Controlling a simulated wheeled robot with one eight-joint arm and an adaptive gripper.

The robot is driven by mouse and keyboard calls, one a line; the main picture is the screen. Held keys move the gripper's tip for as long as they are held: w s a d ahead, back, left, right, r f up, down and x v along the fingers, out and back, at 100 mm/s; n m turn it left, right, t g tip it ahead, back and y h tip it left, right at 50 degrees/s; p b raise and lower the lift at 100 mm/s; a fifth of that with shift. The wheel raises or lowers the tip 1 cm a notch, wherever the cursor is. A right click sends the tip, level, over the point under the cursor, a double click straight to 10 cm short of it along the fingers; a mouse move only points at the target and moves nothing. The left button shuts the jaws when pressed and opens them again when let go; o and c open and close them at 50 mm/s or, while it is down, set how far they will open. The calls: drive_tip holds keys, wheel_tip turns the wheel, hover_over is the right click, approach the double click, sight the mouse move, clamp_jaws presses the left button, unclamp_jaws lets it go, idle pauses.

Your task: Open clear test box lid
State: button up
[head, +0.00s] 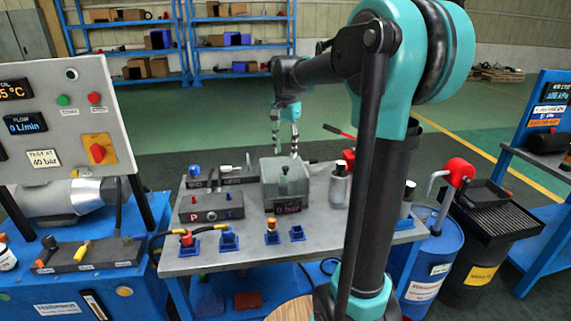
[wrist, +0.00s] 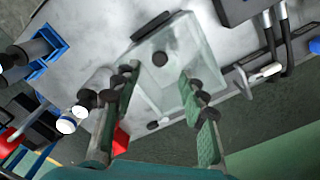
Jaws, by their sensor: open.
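The clear test box (head: 270,190) stands near the middle of the grey bench, with a dark part showing inside and a small red-lettered display at its front. My gripper (head: 285,150) is open and empty above the back of the box. In the wrist view my gripper (wrist: 158,80) spreads its fingers apart, touching nothing visible.
A dark grey block with hoses (head: 211,207) stands left of the box. A grey bottle (head: 339,188) stands close on its right. Small blue holders (head: 229,241) line the bench (head: 335,228) front. A control panel stands at left, and a blue drum (head: 418,255) at right.

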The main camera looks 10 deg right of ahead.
sight(286, 167)
wheel_tip(286, 167, down, 6)
drive_tip(key=shift+r, duration=0.1)
idle(0.4)
clamp_jaws()
